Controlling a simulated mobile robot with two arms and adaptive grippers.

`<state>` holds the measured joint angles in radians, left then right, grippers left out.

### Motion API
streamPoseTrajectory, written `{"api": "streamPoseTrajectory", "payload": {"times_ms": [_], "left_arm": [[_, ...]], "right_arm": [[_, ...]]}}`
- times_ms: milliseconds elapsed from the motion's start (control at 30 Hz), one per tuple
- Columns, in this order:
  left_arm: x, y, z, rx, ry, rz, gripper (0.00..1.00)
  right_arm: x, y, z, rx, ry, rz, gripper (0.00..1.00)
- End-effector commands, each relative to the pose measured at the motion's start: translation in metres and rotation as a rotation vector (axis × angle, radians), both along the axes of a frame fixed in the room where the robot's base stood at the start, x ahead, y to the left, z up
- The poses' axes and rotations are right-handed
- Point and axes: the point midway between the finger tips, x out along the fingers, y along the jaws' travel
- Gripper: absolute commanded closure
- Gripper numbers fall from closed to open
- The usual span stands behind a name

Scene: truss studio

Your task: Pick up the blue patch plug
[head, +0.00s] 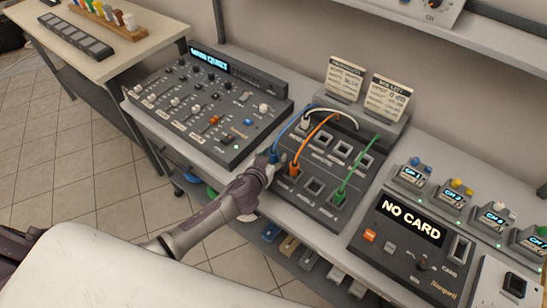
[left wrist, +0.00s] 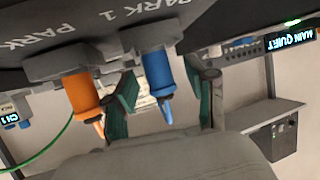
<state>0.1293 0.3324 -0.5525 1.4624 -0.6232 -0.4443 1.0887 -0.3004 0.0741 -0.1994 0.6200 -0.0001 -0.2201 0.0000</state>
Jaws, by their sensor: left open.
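The blue patch plug (head: 273,156) sits at the front left of the patch box (head: 318,208), its blue cable looping back to the rear row. My left gripper (head: 266,164) is right at it and partly hides it in the head view. In the left wrist view, the blue plug (left wrist: 158,75) stands between the two green-padded fingers of my open left gripper (left wrist: 165,98), with a gap to the finger at right. The orange plug (left wrist: 84,98) is outside the fingers, close beside the left one. My right gripper is in neither view.
The orange plug (head: 294,170) and the green plug (head: 340,197) are in the same front row, with cables arching behind. A mixer (head: 207,105) stands at left and a "NO CARD" panel (head: 411,222) at right. Two label cards (head: 387,97) stand behind.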

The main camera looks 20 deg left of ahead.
Motion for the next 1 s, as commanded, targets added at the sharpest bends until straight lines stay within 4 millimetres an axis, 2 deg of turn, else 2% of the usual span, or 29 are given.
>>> {"api": "streamPoseTrajectory", "payload": {"times_ms": [133, 367, 700, 1000], "left_arm": [[0.0095, -0.0009, -0.0042, -0.001, 0.0, 0.0, 0.44], [0.0101, -0.0011, -0.0045, 0.0, 0.0, -0.001, 0.44], [0.0097, -0.0009, -0.0046, 0.0, 0.001, 0.0, 1.0], [0.0098, -0.0007, -0.0036, 0.0, 0.0, 0.0, 1.0]], "right_arm": [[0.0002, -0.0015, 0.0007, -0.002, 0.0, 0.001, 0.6], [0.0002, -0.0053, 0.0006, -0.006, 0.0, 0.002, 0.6], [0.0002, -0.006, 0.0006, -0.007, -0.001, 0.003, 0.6], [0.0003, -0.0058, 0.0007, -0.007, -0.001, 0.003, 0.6]]}}
